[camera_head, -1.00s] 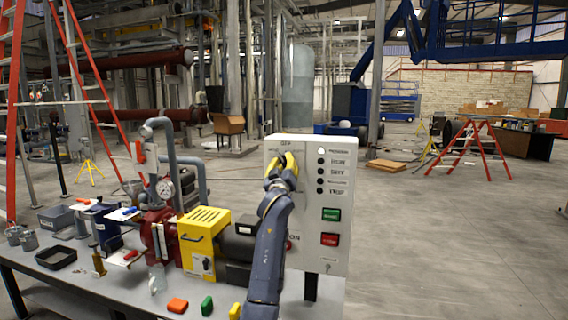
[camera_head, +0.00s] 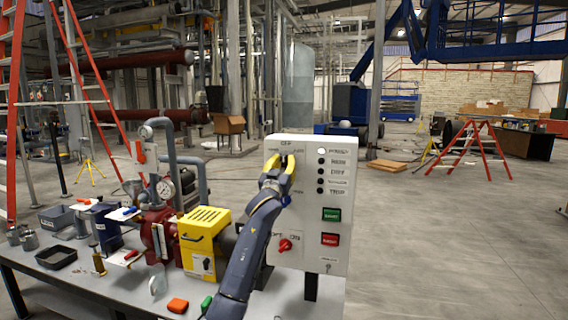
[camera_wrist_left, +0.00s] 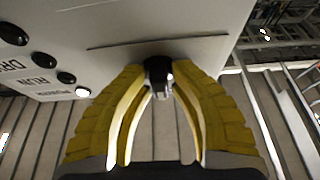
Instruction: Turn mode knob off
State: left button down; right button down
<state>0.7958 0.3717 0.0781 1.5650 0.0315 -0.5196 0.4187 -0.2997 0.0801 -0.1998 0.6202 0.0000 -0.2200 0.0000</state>
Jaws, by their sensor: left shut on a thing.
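The white control panel (camera_head: 308,262) stands upright at the right end of the bench. The dark mode knob (camera_wrist_left: 158,72) is on its face; in the wrist view it sits between the yellow fingertips. My left gripper (camera_head: 284,165) reaches the panel's upper left, below the OFF label, and its fingers close around the knob. In the wrist view the left gripper (camera_wrist_left: 158,85) has both fingers converging on the knob. In the head view the fingers mostly hide the knob. My right gripper is not in view.
The panel also carries a column of lamps (camera_head: 321,170), a green button (camera_head: 331,214), a red button (camera_head: 329,239) and a red knob (camera_head: 285,245). A yellow box (camera_head: 200,262) and red pump (camera_head: 155,232) stand left of my arm. Open floor lies to the right.

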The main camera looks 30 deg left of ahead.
pick_arm(q)
jog(key=shift+r, duration=0.25)
jog(key=c, duration=1.6)
grip_release()
jog(key=shift+o, duration=1.2)
jog(key=shift+f, duration=0.15)
jog(key=shift+f, duration=0.1)
jog(key=v, duration=1.2)
jog(key=shift+a, duration=0.1)
